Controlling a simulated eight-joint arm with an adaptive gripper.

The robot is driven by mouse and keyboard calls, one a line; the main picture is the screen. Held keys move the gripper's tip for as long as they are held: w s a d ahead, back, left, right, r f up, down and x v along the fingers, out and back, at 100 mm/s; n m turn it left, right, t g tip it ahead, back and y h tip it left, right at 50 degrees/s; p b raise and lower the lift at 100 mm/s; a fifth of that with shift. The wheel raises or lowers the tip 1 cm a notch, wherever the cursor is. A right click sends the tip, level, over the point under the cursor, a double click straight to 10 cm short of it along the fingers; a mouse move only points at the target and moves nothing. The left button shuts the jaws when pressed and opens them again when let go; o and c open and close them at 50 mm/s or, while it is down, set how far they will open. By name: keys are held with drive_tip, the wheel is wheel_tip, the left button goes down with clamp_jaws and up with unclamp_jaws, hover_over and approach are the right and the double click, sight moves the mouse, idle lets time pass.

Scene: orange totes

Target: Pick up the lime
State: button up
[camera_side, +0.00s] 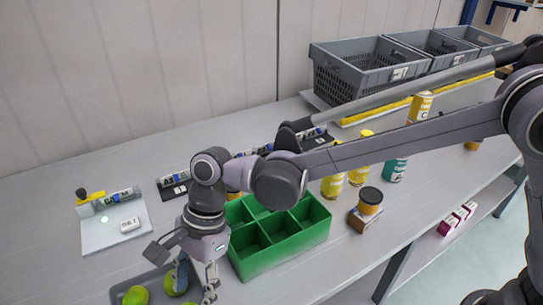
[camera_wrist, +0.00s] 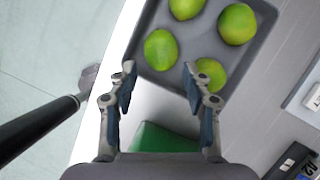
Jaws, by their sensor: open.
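Several green limes lie in a grey tray (camera_wrist: 258,55) in the wrist view. One lime (camera_wrist: 160,49) shows just beyond the gap between my fingertips. Another lime (camera_wrist: 210,74) is partly hidden by the right finger, and two more limes, one (camera_wrist: 186,8) at the top edge and one (camera_wrist: 237,24) to its right, lie farther off. My gripper (camera_wrist: 158,76) is open, with nothing between its fingers. In the side view it points down at the tray, beside a lime (camera_side: 176,283); another lime (camera_side: 135,295) is to the left. The picture edge cuts off part of the tray.
A green divided bin (camera_side: 280,252) stands right beside my gripper; its corner shows in the wrist view (camera_wrist: 160,138). Yellow containers (camera_side: 332,187), a teal can (camera_side: 395,170) and a dark-lidded jar (camera_side: 370,199) stand farther right. A white board (camera_side: 100,238) lies at left. Grey crates (camera_side: 360,67) line the back.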

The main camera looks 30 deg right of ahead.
drive_tip(key=shift+x, duration=2.7)
drive_tip(key=shift+a, duration=0.1)
drive_tip(key=c, duration=0.8)
